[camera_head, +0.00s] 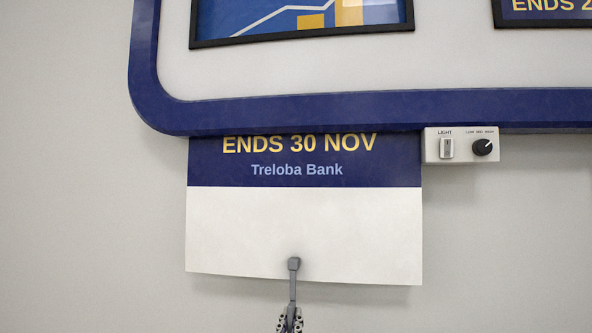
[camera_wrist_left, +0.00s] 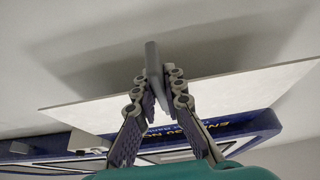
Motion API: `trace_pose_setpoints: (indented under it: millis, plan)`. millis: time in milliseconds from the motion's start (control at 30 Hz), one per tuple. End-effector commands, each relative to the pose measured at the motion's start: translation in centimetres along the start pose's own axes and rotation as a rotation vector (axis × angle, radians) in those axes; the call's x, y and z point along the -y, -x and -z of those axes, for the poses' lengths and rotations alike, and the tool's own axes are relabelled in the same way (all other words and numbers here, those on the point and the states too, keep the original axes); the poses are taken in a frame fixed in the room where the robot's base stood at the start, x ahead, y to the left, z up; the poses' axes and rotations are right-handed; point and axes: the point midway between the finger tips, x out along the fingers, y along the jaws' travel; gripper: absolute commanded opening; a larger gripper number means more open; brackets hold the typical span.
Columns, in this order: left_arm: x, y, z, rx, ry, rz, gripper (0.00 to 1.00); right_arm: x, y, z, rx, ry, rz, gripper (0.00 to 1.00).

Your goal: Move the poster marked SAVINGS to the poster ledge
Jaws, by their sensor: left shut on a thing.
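A poster (camera_head: 304,232) hangs below the blue-framed panel, with a dark blue band reading "ENDS 30 NOV" and "Treloba Bank" above a blank white lower part. Its upper part is hidden behind the frame, and the word SAVINGS does not show. A grey handle (camera_head: 293,275) lies against its lower middle. My left gripper (camera_head: 290,319) is at the bottom of the head view, shut on this handle. In the left wrist view, the fingers (camera_wrist_left: 157,88) close around the handle (camera_wrist_left: 153,62), and the poster (camera_wrist_left: 245,92) shows as a pale sheet, nearly edge-on. No poster ledge is identifiable.
The thick blue frame (camera_head: 330,112) crosses above the poster. A white control box (camera_head: 461,146) with a light switch and black knob sits at the poster's upper right. Two posters (camera_head: 300,22) (camera_head: 545,10) show inside the panel. The wall (camera_head: 85,220) to the left is bare.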

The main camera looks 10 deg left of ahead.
Motion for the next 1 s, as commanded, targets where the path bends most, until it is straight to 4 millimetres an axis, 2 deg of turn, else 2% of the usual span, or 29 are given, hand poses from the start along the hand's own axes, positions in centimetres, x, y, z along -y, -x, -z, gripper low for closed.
trace_pose_setpoints:
  millis: [167, 667, 1000]
  plan:
    - [0.0, 0.2, -0.3, -0.001, 0.000, 0.000, 0.00, 0.0, -0.2, -0.1, 0.000, 0.000, 0.000, 0.43]
    - [0.0, 2.5, -4.1, 0.009, 0.001, 0.000, 0.00, 0.0, -2.4, -1.7, 0.000, 0.000, 0.000, 0.43]
    - [0.0, 2.5, -4.2, 0.009, 0.000, 0.000, 0.00, 0.0, -2.4, -1.7, 0.000, 0.000, 0.000, 0.43]
